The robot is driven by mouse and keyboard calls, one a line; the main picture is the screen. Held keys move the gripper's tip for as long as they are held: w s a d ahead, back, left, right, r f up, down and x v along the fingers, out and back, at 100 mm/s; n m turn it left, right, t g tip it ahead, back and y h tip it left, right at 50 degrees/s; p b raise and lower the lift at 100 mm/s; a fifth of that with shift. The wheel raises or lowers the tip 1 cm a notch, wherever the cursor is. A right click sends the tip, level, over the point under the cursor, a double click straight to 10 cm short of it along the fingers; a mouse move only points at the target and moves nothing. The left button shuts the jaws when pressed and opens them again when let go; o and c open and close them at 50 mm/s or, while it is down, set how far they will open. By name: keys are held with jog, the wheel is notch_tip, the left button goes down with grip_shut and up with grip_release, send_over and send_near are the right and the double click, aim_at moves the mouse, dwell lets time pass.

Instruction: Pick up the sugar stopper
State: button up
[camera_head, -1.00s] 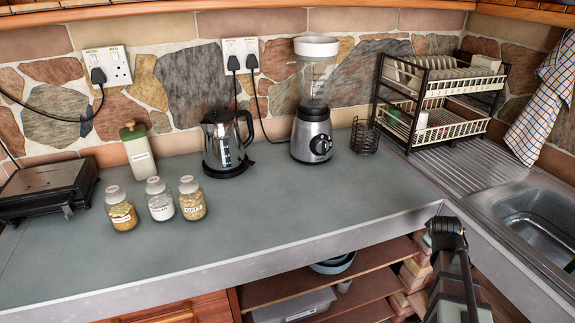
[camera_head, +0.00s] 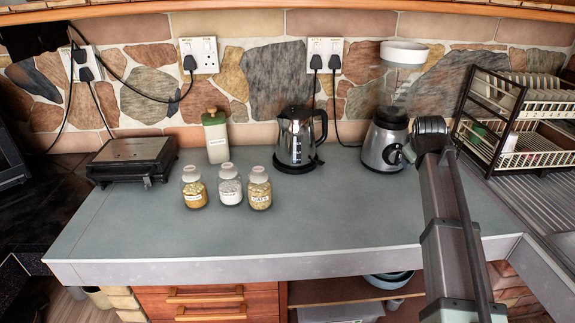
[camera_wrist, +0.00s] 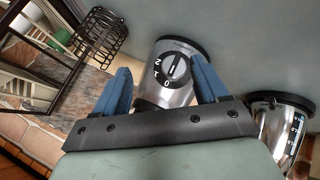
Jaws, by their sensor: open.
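The sugar jar (camera_head: 230,190) is the middle of three small glass jars on the grey-green counter (camera_head: 330,215), with white contents and a label. Its pale, rounded stopper (camera_head: 228,169) sits in the jar's top. My gripper shows in the wrist view (camera_wrist: 161,64), with two blue fingers spread apart and nothing held. The blender's base shows between and beyond the fingers. In the head view my arm rises at the right, in front of the blender, well right of the jars; the fingers are hidden there. The jars are not in the wrist view.
A yellow-filled jar (camera_head: 194,192) and an oats jar (camera_head: 259,194) closely flank the sugar jar. Behind stand a tall canister (camera_head: 217,143) and a kettle (camera_head: 293,140). The blender (camera_head: 385,143) and dish rack (camera_head: 525,150) are right, a black appliance (camera_head: 133,160) left. The counter's front is clear.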

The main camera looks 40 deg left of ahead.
jog(key=s+a+r+g, duration=0.1)
jog(key=s+a, duration=0.3)
jog(key=a, duration=0.5)
jog(key=s+a+r+g, duration=0.15)
jog(key=s+a, duration=0.25)
jog(key=a, duration=0.5)
notch_tip(320, 180, up, 9)
jog(key=g+h, duration=0.2)
jog(key=g, duration=0.4)
send_over(189, 168)
jog(key=shift+t, duration=0.25)
jog(key=f, duration=0.5)
jog(key=d+f, duration=0.1)
jog(key=f, duration=0.2)
jog(key=shift+w, duration=0.25)
jog(key=shift+s+a+f, duration=0.1)
jog(key=shift+a+f, duration=0.05)
jog(key=shift+f, duration=0.75)
jog(key=shift+s+a+f, duration=0.1)
jog(key=shift+a+f, duration=0.1)
jog(key=shift+f, duration=0.75)
jog(key=shift+a+f, duration=0.15)
jog(key=shift+f, duration=0.75)
jog(key=c, duration=1.2)
jog(key=shift+o, duration=0.2)
jog(key=shift+r, duration=0.1)
